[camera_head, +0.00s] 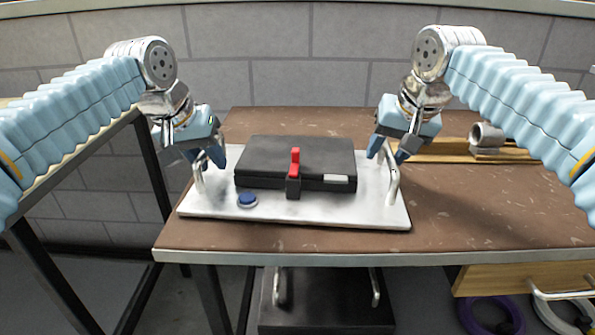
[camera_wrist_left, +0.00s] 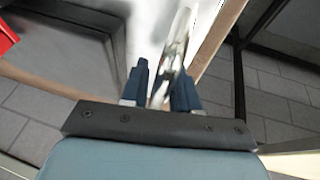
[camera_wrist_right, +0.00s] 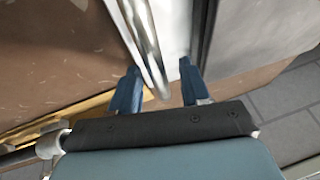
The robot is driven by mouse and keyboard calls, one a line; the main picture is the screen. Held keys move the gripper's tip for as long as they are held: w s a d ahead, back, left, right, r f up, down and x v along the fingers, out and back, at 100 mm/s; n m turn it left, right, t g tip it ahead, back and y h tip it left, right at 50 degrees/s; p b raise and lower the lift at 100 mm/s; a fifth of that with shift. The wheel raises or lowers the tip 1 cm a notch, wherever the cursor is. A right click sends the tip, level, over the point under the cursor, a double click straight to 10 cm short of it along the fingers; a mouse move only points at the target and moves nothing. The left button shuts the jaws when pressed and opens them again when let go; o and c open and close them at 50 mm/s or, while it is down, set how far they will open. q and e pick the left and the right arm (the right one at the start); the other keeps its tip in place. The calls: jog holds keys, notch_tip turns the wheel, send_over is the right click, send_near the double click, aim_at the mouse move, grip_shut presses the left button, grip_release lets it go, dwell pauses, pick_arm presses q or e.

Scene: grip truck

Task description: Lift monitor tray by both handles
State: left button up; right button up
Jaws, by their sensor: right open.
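The monitor tray (camera_head: 320,214) is a white board on the brown table, with a pale metal handle at each short end. My left gripper (camera_head: 203,164) is at the left handle (camera_head: 199,180). In the left wrist view that handle (camera_wrist_left: 176,55) runs between its blue fingers, overlapping one of them; whether they press on it is unclear. My right gripper (camera_head: 388,156) is open at the right handle (camera_head: 392,186). In the right wrist view that handle (camera_wrist_right: 145,40) passes between the spread fingers. A black closed case (camera_head: 295,155) with a red clip (camera_head: 295,158) lies on the tray.
Behind my right gripper are a wooden strip (camera_head: 450,150) and a metal cylinder (camera_head: 486,135). The table (camera_head: 480,205) is clear to the right. A black case (camera_head: 325,300) stands below the table.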

pick_arm(q)
jog(key=shift+f, duration=0.2)
pick_arm(e)
jog(key=shift+w+f, duration=0.1)
jog(key=shift+f, duration=0.15)
pick_arm(q)
grip_shut()
pick_arm(e)
jog(key=c, duration=0.6)
grip_shut()
pick_arm(q)
jog(key=shift+w+r, duration=0.1)
jog(key=shift+r, duration=0.05)
pick_arm(e)
jog(key=shift+r, duration=0.1)
